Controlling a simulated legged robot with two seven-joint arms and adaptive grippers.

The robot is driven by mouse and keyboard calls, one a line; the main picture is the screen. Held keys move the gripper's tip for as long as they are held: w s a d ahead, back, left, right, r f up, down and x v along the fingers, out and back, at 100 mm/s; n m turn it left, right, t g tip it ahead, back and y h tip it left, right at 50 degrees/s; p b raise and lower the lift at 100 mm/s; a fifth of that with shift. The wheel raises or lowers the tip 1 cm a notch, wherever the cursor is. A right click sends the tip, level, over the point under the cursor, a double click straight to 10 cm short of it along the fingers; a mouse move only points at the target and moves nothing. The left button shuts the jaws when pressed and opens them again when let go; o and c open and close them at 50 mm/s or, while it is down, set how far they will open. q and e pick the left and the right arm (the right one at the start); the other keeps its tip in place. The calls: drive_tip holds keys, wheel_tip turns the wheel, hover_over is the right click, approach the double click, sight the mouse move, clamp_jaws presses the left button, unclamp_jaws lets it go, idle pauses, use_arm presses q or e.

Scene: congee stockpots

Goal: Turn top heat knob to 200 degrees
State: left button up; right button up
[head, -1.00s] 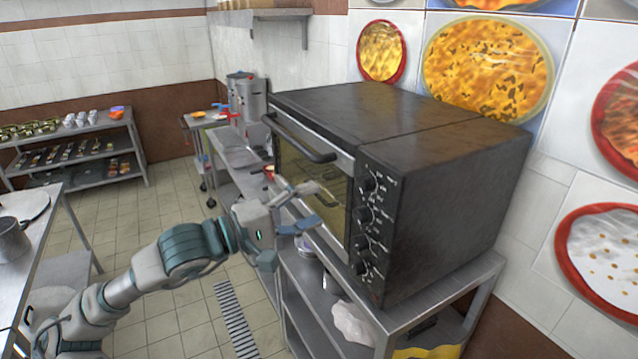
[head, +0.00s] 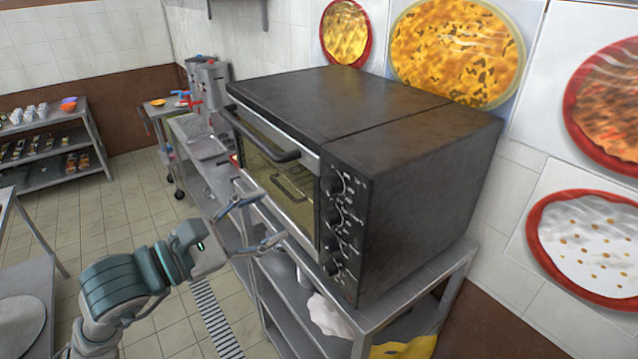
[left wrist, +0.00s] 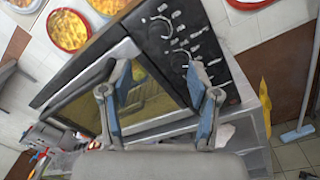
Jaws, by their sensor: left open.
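A black countertop oven (head: 425,180) has a column of several dark knobs on the right of its front. The top heat knob (head: 335,184) is the highest one; its pointer setting is too small to read. My left gripper (head: 272,218) is open and empty, in front of the oven's glass door and to the left of the knobs. In the left wrist view, the open fingers (left wrist: 158,66) spread before the door, with the control panel (left wrist: 180,35) beyond them. No finger appears to touch a knob. My right gripper is not in view.
The oven door handle (head: 262,140) juts out near the gripper. The oven stands on a metal shelf table (head: 410,300) holding a white bag (head: 328,317) and yellow cloth (head: 404,347) below. The tiled floor at left is open.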

sight(326, 187)
use_arm(q)
drive_tip(key=p+x, duration=0.2)
drive_tip(key=x, duration=0.9)
drive_tip(key=shift+w+d, duration=0.25)
drive_tip(key=shift+w+d+f+p, duration=0.1)
drive_tip(key=shift+w+d+p, duration=0.1)
drive_tip(key=shift+d+p, duration=0.1)
drive_tip(key=shift+a, duration=0.2)
drive_tip(key=c, duration=1.2)
drive_tip(key=shift+o, duration=0.2)
drive_tip(key=n+b, duration=0.2)
drive_tip(key=shift+f+b, duration=0.15)
drive_tip(key=shift+b, duration=0.2)
drive_tip(key=shift+n+b, duration=0.3)
drive_tip(key=shift+n, duration=0.4)
drive_tip(key=shift+r, duration=0.25)
drive_tip(key=o, duration=1.2)
drive_tip(key=shift+c, duration=0.2)
